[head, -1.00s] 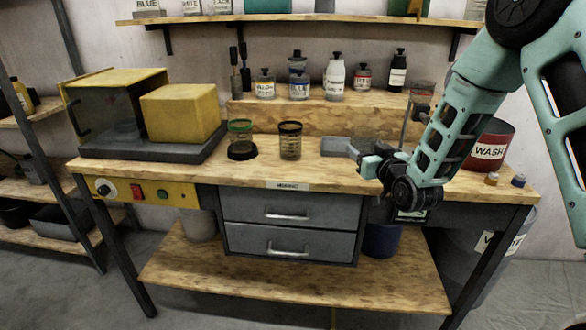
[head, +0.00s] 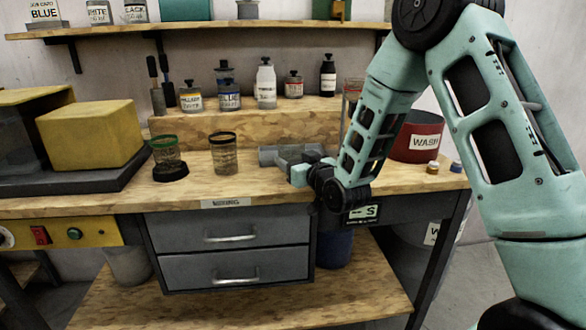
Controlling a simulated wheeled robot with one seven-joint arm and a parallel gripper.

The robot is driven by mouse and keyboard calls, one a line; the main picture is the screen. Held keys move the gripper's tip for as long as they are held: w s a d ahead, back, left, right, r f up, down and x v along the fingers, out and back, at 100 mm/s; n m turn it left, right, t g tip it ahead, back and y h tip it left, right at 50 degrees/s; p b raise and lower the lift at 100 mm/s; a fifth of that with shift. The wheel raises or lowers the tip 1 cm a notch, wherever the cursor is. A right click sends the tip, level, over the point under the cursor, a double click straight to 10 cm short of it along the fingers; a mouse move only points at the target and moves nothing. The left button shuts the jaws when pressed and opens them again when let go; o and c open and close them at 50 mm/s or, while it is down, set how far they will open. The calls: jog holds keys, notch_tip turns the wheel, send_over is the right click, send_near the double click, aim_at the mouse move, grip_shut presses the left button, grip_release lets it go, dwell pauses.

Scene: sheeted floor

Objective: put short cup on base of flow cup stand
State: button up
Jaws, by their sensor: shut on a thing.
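My gripper (head: 294,168) is low over the right part of the bench, shut on what looks like the short cup (head: 303,151), a small see-through cup that is hard to make out. The flow cup stand (head: 352,88) is behind my arm at the right. Its reddish upper cup and part of its thin rod show; its base is hidden by my arm. My gripper is left of the stand and in front of a grey tray (head: 268,156).
A green-rimmed cup (head: 165,150) on a dark round base and a black-rimmed cup (head: 223,155) stand left of my gripper. A red WASH bucket (head: 418,140) and two small capped jars (head: 433,167) are at the right. Several bottles line the raised shelf (head: 262,122) behind.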

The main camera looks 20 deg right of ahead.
jog(key=shift+f, duration=1)
jog(key=shift+f, duration=0.15)
jog(key=o, duration=1.1)
jog(key=shift+c, duration=0.2)
jog(key=shift+r, duration=0.25)
